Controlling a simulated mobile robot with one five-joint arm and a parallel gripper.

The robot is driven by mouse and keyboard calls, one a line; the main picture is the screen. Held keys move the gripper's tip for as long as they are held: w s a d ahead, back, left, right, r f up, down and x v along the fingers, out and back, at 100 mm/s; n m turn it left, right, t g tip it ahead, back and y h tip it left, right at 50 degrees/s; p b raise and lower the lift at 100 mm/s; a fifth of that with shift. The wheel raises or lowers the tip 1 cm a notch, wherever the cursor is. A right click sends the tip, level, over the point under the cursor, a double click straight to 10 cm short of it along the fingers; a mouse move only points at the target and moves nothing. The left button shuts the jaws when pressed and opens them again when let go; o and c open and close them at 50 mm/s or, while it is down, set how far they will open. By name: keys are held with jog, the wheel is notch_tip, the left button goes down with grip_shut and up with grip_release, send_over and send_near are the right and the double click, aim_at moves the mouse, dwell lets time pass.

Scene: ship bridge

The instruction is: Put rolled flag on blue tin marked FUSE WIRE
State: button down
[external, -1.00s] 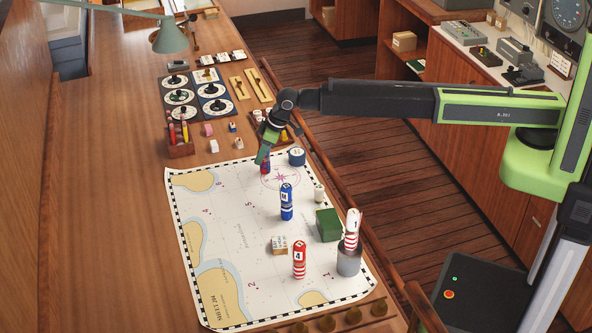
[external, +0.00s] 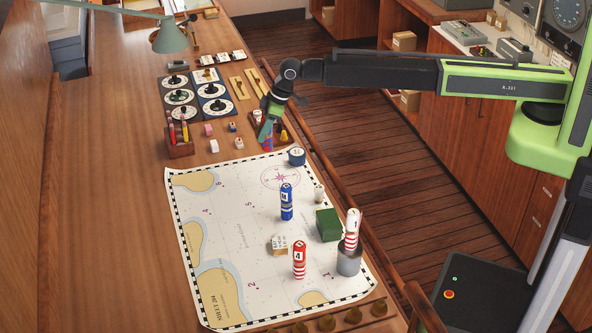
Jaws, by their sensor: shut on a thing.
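A low round blue tin (external: 296,157) with a pale label on its lid stands at the chart's top right edge; I cannot read the lettering. My gripper (external: 267,131) points down, shut on a small rolled flag (external: 267,143) with red and blue on it. The flag is upright, above and left of the tin in the picture and apart from it. The fingers hide its upper part. I cannot tell its exact height above the desk. The tin's lid looks bare.
A wooden tray (external: 283,137) lies beside my gripper.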

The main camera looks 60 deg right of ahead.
jog(key=s+d+r+n+y+p, duration=0.1)
jog(key=s+d+r+n+p, duration=0.2)
jog(key=d, duration=0.8)
jog(key=s+d+r+p, duration=0.3)
jog(key=s+d, duration=0.3)
jog(key=d, duration=0.4)
jog(key=b, duration=0.8)
send_over(294, 153)
notch_tip(294, 153, down, 8)
jog(key=r, duration=0.1)
jog(key=shift+g, duration=0.3)
notch_tip(294, 153, down, 5)
jog(key=b, duration=0.4)
jog(key=shift+w+d, duration=0.1)
jog(key=shift+r, duration=0.35)
jog(key=shift+f, duration=0.25)
jog(key=c, duration=1)
grip_release()
jog(key=shift+r, duration=0.1)
